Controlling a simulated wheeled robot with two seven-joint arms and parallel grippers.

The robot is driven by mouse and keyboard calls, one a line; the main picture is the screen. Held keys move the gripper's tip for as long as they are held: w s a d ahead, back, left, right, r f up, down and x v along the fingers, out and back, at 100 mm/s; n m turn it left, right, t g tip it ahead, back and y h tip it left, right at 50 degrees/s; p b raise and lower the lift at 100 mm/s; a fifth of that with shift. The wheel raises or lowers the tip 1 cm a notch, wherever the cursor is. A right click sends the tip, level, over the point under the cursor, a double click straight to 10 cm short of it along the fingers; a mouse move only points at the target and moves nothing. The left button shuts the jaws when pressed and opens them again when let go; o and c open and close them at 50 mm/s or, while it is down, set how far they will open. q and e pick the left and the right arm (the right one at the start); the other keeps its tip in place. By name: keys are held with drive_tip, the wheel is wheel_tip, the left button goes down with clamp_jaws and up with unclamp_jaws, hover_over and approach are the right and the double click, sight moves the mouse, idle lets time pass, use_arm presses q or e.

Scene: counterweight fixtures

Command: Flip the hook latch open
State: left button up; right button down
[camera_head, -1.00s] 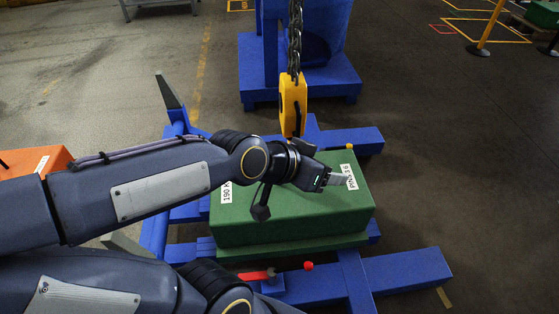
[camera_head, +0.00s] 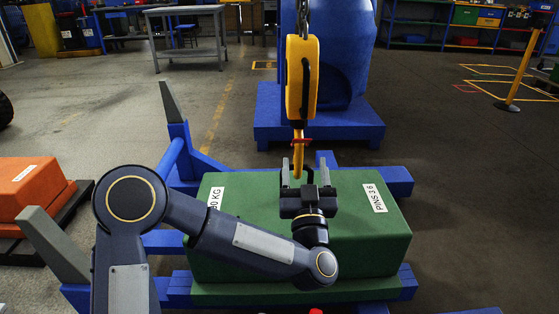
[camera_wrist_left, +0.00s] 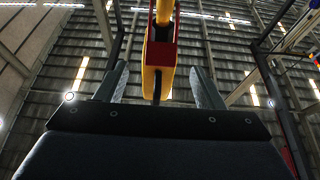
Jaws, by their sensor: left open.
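The yellow hook (camera_head: 303,75) hangs from a chain above the green block (camera_head: 372,240). A red latch piece (camera_head: 301,141) crosses it near its lower end. My left gripper (camera_head: 305,165) is open, its fingers pointing up at the lower part of the hook, which appears between them in the picture. I cannot tell if they touch it. In the left wrist view the yellow hook (camera_wrist_left: 166,88) and a red part (camera_wrist_left: 160,52) stand between the two spread fingers of the left gripper (camera_wrist_left: 158,85). The right gripper is not in view.
The green block with white labels rests on a blue frame (camera_head: 395,180). A blue pedestal (camera_head: 350,120) stands behind the hook. An orange block (camera_head: 30,185) is at the left. A grey table (camera_head: 185,12) and shelves (camera_head: 415,22) are farther back. The floor at right is open.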

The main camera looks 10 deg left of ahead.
sight(302, 142)
use_arm(q)
drive_tip(key=b+x, duration=0.1)
drive_tip(key=x, duration=0.6)
drive_tip(key=shift+w+a+r, duration=0.15)
drive_tip(key=shift+w+r, duration=0.05)
drive_tip(key=shift+w, duration=0.05)
drive_tip(key=shift+c, duration=0.3)
